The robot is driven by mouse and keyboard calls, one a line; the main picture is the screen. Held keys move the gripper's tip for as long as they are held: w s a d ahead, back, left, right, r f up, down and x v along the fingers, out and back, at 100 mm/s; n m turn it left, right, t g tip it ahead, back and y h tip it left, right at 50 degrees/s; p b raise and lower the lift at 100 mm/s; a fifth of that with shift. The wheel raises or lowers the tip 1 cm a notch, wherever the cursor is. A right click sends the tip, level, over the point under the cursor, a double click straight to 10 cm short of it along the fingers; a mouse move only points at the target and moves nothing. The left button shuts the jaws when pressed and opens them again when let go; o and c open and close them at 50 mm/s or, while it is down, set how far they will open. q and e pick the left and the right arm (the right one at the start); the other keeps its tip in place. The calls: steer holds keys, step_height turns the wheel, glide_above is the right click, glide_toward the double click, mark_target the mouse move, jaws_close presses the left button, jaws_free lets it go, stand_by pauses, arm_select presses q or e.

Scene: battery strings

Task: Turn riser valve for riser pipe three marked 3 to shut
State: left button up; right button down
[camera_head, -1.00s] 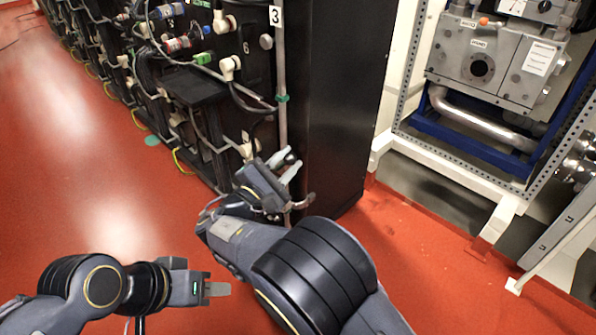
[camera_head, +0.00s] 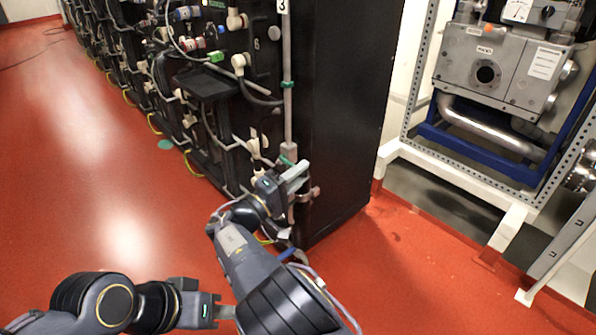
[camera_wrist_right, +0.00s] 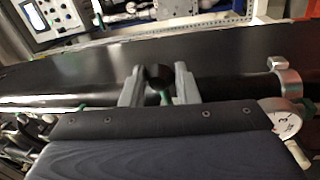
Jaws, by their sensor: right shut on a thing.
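The riser pipe (camera_head: 287,115) runs down the front corner of the black cabinet, with a white tag marked 3 (camera_head: 283,6) at its top. My right gripper (camera_head: 298,174) is at the lower part of this pipe. In the right wrist view, my right gripper (camera_wrist_right: 159,84) has its two fingers around the valve handle (camera_wrist_right: 158,76), a dark rounded piece with green below it, and is shut on it. The fingers and wrist hide much of the valve, so its exact angle is unclear. My left gripper (camera_head: 223,312) is low in the head view, away from the cabinet, touching nothing.
The black cabinet (camera_head: 345,100) stands beside the pipe. Battery racks with cables (camera_head: 205,85) run back to the left. A white frame with a grey machine (camera_head: 490,75) stands at the right. A round gauge (camera_wrist_right: 282,120) is near the pipe. The red floor (camera_head: 100,190) is open at left.

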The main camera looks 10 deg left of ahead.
steer(key=shift+f+m, duration=0.35)
steer(key=shift+m, duration=0.25)
steer(key=c, duration=1.1)
jaws_free()
